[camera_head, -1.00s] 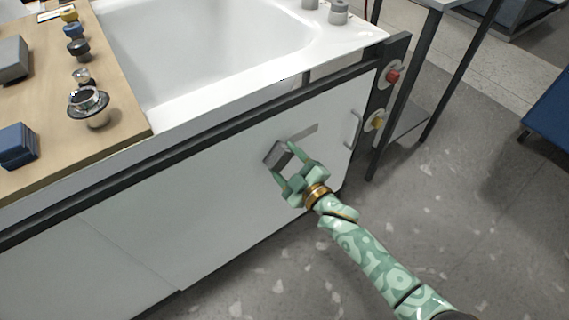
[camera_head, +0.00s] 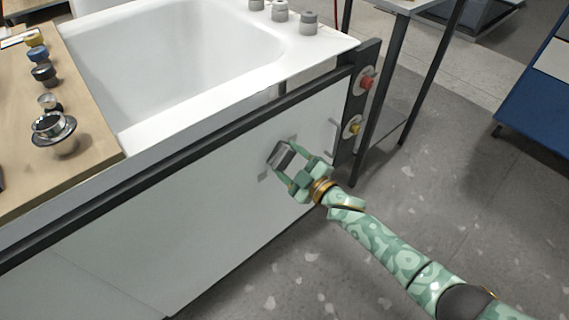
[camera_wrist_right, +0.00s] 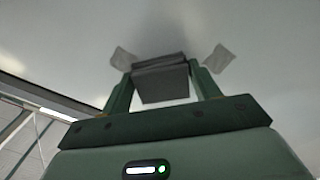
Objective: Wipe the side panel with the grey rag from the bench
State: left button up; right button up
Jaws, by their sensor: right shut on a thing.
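My right gripper (camera_head: 288,161) is shut on the grey rag (camera_head: 281,154), a small folded block. It holds the rag at the white side panel (camera_head: 190,210) of the tub; whether they touch I cannot tell. The wrist view shows the rag (camera_wrist_right: 161,82) between the two green fingers (camera_wrist_right: 160,92), facing the pale panel. Grey patches show on the panel on both sides of the rag, one left (camera_wrist_right: 123,58) and one right (camera_wrist_right: 218,57). The rag hides the panel between them. My left gripper is not in view.
A wooden bench top (camera_head: 95,150) with several knobs and a metal fitting (camera_head: 52,130) lies at left. A dark post with a red knob (camera_head: 366,83) and a yellow knob (camera_head: 354,128) stands at the panel's right end. Beyond are table legs and a blue cabinet (camera_head: 540,90).

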jog(key=shift+w+d+b, duration=0.25)
jog(key=shift+w+d, duration=0.4)
jog(key=shift+d, duration=0.3)
jog(key=shift+w+d+b, duration=0.2)
jog(key=shift+w+d, duration=0.5)
jog(key=shift+d, duration=0.2)
jog(key=shift+w+d+b, duration=0.25)
jog(key=shift+w+d, duration=0.4)
jog(key=shift+d, duration=0.3)
jog(key=shift+s, duration=0.1)
jog(key=shift+s+d+r+p, duration=0.1)
jog(key=shift+s+d+p, duration=0.15)
jog(key=shift+d+p, duration=0.05)
jog(key=p, duration=0.2)
send_near(299, 140)
